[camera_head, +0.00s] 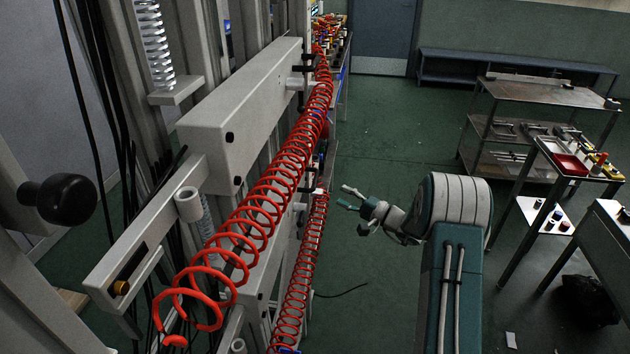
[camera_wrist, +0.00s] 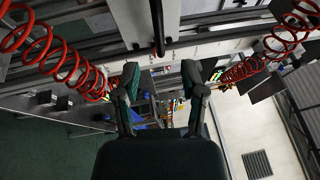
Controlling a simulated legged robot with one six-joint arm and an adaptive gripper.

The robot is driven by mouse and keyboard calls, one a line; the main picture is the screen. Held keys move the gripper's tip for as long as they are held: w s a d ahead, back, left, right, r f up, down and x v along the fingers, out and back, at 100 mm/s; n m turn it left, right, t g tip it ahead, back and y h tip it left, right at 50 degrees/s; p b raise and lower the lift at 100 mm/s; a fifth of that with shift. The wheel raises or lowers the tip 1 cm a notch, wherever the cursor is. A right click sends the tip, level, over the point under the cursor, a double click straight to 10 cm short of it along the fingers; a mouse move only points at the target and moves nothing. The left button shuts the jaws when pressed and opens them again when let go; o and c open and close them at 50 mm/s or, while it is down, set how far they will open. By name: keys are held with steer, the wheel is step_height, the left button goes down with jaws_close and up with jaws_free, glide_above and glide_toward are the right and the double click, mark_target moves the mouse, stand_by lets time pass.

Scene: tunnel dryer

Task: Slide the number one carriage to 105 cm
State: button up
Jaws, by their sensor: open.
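My gripper (camera_head: 348,197) is open and empty in the head view. It points left toward the machine, with floor showing between it and the red coils. In the wrist view my gripper's two fingers (camera_wrist: 160,76) are spread apart. A dark upright bar (camera_wrist: 157,28) shows beyond and between them, apart from the fingers. An upper red coiled hose (camera_head: 260,205) and a lower red coiled hose (camera_head: 303,275) run along the machine's side. I cannot make out which part is the number one carriage, and no 105 cm mark is readable.
A pale box beam (camera_head: 240,110) and a black knob (camera_head: 68,200) are at the left. A metal shelf table (camera_head: 535,100) and a stand with a red tray (camera_head: 572,165) are at the right. The green floor (camera_head: 390,130) beyond my arm is mostly clear.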

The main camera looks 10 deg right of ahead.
mark_target(315, 178)
steer(key=shift+t, duration=0.3)
steer(key=x, duration=1)
steer(key=shift+w+d+f, duration=0.15)
steer(key=shift+w+f, duration=0.2)
steer(key=shift+w, duration=0.15)
jaws_close()
